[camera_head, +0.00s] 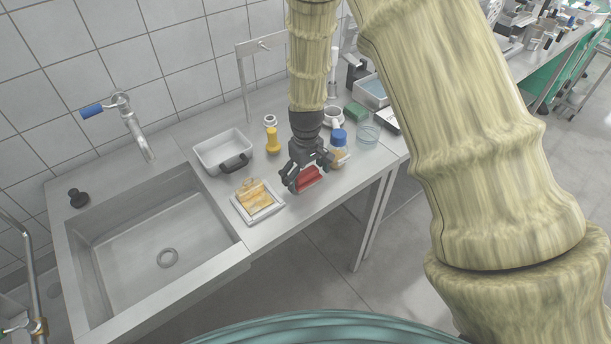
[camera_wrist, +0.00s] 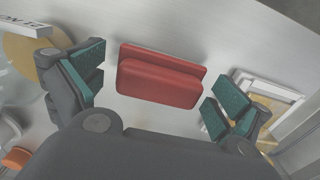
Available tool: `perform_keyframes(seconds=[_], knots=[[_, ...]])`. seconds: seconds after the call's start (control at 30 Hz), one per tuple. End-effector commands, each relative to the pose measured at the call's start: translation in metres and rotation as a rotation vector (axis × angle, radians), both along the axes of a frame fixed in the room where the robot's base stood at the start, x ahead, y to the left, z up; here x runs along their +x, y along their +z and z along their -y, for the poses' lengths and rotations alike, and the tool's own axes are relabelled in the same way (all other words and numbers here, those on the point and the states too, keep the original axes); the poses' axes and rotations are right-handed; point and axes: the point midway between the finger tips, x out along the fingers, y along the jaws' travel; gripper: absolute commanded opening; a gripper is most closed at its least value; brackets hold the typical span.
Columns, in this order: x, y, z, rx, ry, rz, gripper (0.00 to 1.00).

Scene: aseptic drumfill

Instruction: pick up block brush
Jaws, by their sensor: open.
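The block brush is probably the red block (camera_head: 308,179) on the steel counter, near its front edge. In the wrist view the red block (camera_wrist: 160,77) lies between my gripper's two fingers, with a lower red layer showing behind the upper one. My gripper (camera_head: 304,178) is open, pointing down over the block. In the wrist view my gripper (camera_wrist: 160,90) shows teal pads on both sides, with a gap between each pad and the block. The fingers partly cover the block in the head view.
A tray with yellow items (camera_head: 274,210) is left of the gripper. A blue-capped bottle (camera_head: 338,157) stands close on the right. A yellow bottle (camera_head: 273,143), white tub (camera_head: 213,152), green block (camera_head: 355,110) and glass dish (camera_head: 368,136) are behind. The sink (camera_head: 130,255) is at left.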

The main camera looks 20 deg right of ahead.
Motion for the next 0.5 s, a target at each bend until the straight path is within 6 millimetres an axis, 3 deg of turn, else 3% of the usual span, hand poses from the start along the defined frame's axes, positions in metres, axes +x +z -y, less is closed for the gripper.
perform_keyframes(seconds=[0.4, 0.5], knots=[[0.0004, -0.0078, -0.0003, 0.001, -0.001, 0.002, 1.00], [0.0004, -0.0077, -0.0004, 0.001, -0.001, 0.002, 0.82]])
